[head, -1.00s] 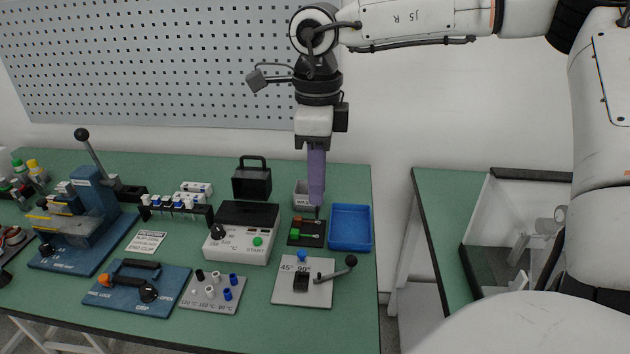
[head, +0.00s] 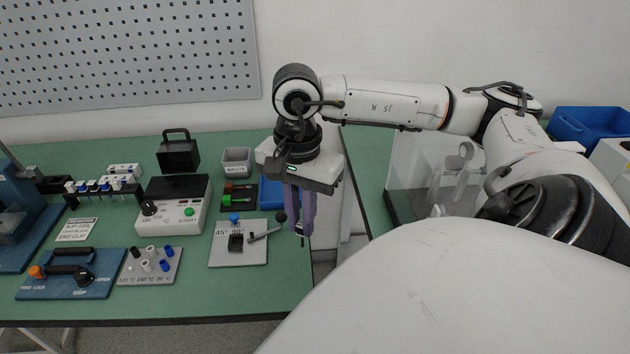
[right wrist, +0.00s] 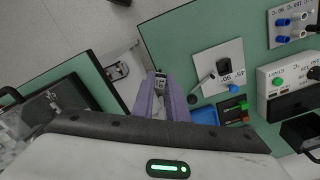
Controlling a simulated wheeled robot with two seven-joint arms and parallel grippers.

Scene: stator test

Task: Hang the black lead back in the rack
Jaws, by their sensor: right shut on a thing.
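My right gripper (head: 301,226) points down at the bench's right edge, beside the grey 45°/90° plate. Its purple fingers also show in the right wrist view (right wrist: 158,84). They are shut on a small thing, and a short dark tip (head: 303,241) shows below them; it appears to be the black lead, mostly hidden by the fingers. A black rack (head: 104,195) with several blue, white and black-topped leads stands at the left of the bench, behind the blue clamp plate and far from the gripper. My left gripper is not in view.
The white tester (head: 174,218) with a green button stands between rack and gripper. A terminal block (head: 238,196), a grey waste bin (head: 237,162), a blue tray (head: 270,193) and a lever (head: 266,233) are near the gripper. A gap separates this bench from the right one.

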